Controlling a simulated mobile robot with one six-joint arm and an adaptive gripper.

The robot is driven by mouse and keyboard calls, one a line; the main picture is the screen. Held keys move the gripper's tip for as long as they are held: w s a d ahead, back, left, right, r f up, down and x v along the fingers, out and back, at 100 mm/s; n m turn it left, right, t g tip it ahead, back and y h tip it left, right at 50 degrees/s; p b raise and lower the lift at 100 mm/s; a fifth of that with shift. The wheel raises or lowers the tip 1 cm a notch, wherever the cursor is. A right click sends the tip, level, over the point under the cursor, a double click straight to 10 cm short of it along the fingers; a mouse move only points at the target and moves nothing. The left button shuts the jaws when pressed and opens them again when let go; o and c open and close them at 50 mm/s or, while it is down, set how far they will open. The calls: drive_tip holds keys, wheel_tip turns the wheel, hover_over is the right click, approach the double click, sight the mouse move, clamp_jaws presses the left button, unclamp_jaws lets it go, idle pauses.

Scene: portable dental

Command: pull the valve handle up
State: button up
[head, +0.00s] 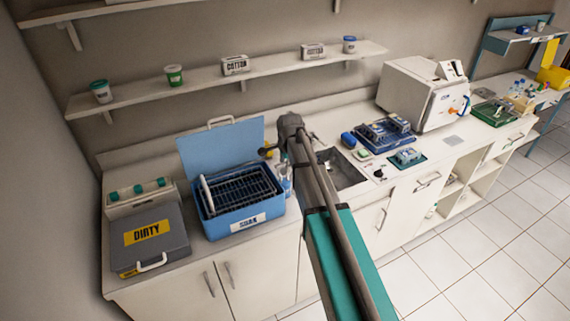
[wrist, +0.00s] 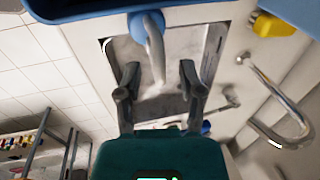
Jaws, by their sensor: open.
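A pale grey-blue bent piece (wrist: 148,30), which looks like the valve handle or spout, stands out from the rim of a blue tub (wrist: 85,8) at the top of the wrist view. Its lower end runs down between the fingers of my gripper (wrist: 159,68). The gripper is open, with one dark finger on each side and a gap to each; I cannot tell the depth between them. In the head view the blue tub (head: 242,227), labelled SOAK, stands on the counter. My arm hides most of the valve area at its right side.
The sink (head: 345,172) lies right of the tub. In the wrist view a chrome faucet (wrist: 292,118) arches at the right, near a yellow item (wrist: 275,25). The tub's lid (head: 222,148) stands open. A DIRTY case (head: 170,258) is at the left.

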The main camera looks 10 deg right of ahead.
clamp_jaws()
drive_tip(key=shift+r, duration=0.15)
drive_tip(key=shift+r+p, duration=1.6)
drive_tip(key=shift+p, duration=0.15)
unclamp_jaws()
drive_tip(key=shift+f, duration=0.2)
